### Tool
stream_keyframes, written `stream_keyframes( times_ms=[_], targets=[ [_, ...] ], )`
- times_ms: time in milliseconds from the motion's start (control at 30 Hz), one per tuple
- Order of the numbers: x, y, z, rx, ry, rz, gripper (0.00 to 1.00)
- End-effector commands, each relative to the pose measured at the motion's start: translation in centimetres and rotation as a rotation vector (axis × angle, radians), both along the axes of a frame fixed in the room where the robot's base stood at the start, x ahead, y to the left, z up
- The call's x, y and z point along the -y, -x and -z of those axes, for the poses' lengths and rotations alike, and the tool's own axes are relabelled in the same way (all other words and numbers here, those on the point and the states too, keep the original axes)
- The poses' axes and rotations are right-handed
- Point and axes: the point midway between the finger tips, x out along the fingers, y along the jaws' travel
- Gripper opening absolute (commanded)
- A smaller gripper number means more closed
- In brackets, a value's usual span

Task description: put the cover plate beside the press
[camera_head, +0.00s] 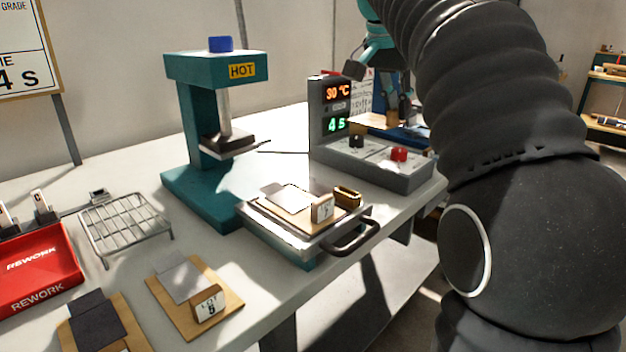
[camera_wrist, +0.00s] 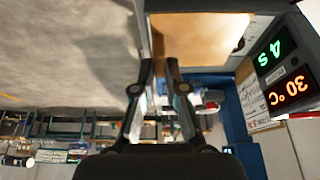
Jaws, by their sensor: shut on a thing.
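My gripper shows at the bottom of the wrist view, its two fingers (camera_wrist: 158,68) close together with a narrow gap between the tips. In the head view my gripper (camera_head: 398,95) is behind the control box, over the back right of the bench. The teal press (camera_head: 188,125) stands at the centre left, its upper plate raised. Its lower tray (camera_head: 265,228), with a black handle, is pulled out at the front and bears a board with a grey sheet and a lot tag.
The control box (camera_head: 330,115) reads 30 °C and 4 s. A blue surface (camera_wrist: 235,125) and a tan board (camera_wrist: 200,35) are near my fingers.

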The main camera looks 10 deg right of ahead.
Motion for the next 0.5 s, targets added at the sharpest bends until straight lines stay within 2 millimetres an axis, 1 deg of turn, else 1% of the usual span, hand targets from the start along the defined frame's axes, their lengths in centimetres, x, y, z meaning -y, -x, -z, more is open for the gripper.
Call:
stream_keyframes(
  times_ms=[167, 500],
  targets=[
    [-1.3, -1.6, 1.1, -0.001, 0.001, -0.003, 0.0],
    [-6.6, -5.6, 5.1, -0.002, 0.0, -0.004, 0.0]
  ],
)
